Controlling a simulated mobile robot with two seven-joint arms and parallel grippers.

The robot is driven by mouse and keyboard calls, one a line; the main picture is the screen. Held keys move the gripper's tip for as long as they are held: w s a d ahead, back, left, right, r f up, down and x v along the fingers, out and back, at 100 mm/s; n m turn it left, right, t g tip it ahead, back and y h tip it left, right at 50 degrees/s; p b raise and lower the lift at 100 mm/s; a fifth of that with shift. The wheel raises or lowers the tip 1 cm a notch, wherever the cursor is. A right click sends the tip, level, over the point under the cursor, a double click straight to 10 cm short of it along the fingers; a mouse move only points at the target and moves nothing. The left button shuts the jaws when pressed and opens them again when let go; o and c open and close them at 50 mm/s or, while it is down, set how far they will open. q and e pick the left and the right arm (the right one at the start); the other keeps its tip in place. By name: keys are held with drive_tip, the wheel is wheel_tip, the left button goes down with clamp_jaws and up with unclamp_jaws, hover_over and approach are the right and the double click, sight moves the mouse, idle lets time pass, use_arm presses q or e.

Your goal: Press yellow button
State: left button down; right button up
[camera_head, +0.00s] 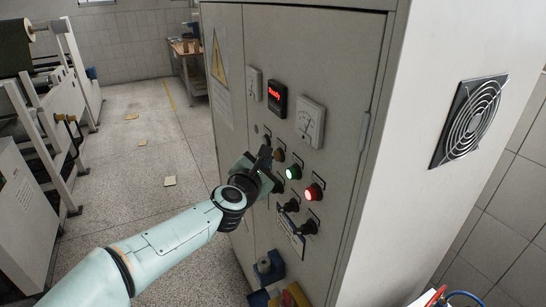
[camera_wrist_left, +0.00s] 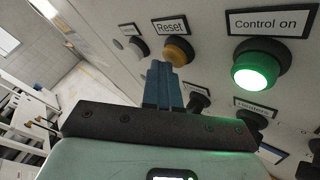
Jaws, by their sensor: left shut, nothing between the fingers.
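The yellow button (camera_wrist_left: 178,51) sits on the cabinet front under a "Reset" label in the left wrist view. In the head view it shows as a small amber knob (camera_head: 280,155) just right of my left gripper (camera_head: 264,155). My left gripper (camera_wrist_left: 160,70) is shut and empty. Its blue fingertips point up at the panel and lie just below and left of the yellow button in the wrist view, overlapping its lower edge. I cannot tell whether they touch it. My right gripper is in neither view.
A lit green button (camera_head: 293,173) under "Control on" and a lit red button (camera_head: 314,191) sit right of the yellow one. A pale button (camera_wrist_left: 136,46) is left of it. Black knobs (camera_head: 309,227) are below. The grey cabinet (camera_head: 340,60) also carries a red display (camera_head: 277,98).

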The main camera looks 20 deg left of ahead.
use_arm(q)
drive_tip(key=shift+s, duration=0.1)
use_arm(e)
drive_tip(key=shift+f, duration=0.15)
use_arm(q)
drive_tip(key=shift+s+a+b, duration=0.35)
drive_tip(key=shift+s+a, duration=0.15)
drive_tip(key=shift+s, duration=0.1)
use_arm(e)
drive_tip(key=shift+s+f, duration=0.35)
use_arm(q)
drive_tip(key=shift+a, duration=0.1)
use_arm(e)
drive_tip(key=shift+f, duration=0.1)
use_arm(q)
drive_tip(key=shift+s+a+b, duration=0.5)
drive_tip(key=shift+s+a, duration=0.3)
drive_tip(key=shift+s, duration=0.15)
drive_tip(key=shift+s+a+b, duration=0.45)
drive_tip(key=shift+s+a, duration=0.3)
drive_tip(key=shift+s, duration=0.2)
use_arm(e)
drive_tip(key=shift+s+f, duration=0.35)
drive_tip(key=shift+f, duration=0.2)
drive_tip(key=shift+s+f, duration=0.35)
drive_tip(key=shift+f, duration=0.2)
